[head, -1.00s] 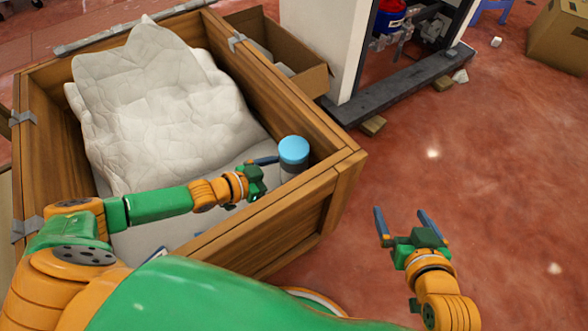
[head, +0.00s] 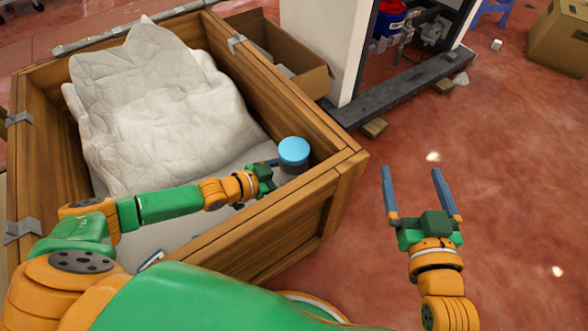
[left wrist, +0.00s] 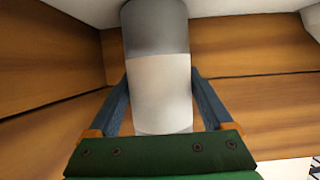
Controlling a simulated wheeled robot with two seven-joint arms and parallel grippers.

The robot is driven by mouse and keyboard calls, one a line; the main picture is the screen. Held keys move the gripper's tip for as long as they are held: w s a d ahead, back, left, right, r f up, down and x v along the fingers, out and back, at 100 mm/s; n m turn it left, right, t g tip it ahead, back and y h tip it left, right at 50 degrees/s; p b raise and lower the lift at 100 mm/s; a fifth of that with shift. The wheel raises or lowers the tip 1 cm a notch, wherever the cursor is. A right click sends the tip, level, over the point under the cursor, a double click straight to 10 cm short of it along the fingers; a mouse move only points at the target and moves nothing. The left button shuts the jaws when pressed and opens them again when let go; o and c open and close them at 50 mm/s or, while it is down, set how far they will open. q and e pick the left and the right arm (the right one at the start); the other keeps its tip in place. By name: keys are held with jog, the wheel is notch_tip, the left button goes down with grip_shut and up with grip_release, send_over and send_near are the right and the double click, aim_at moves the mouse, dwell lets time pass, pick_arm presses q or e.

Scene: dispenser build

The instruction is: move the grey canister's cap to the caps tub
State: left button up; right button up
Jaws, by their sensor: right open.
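The grey canister stands upright in the near right corner of the wooden crate (head: 250,222), with its blue cap (head: 293,151) on top in the head view. In the left wrist view the canister (left wrist: 160,85) shows a grey band and a pale band; its cap is out of that view. My left gripper (head: 270,172) is low beside the canister, with a finger on either side of it (left wrist: 160,98). I cannot tell whether the fingers press on it. My right gripper (head: 420,190) is open and empty, over the floor right of the crate. No caps tub is clearly identifiable.
A large pale, crumpled sack-like mass (head: 165,105) fills much of the crate. A cardboard box (head: 295,70) and a white post (head: 325,45) on a dark base stand behind it. Another carton (head: 560,40) is at far right. The red floor on the right is mostly clear.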

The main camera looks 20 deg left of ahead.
pick_arm(q)
grip_shut()
jog(key=shift+r, duration=0.1)
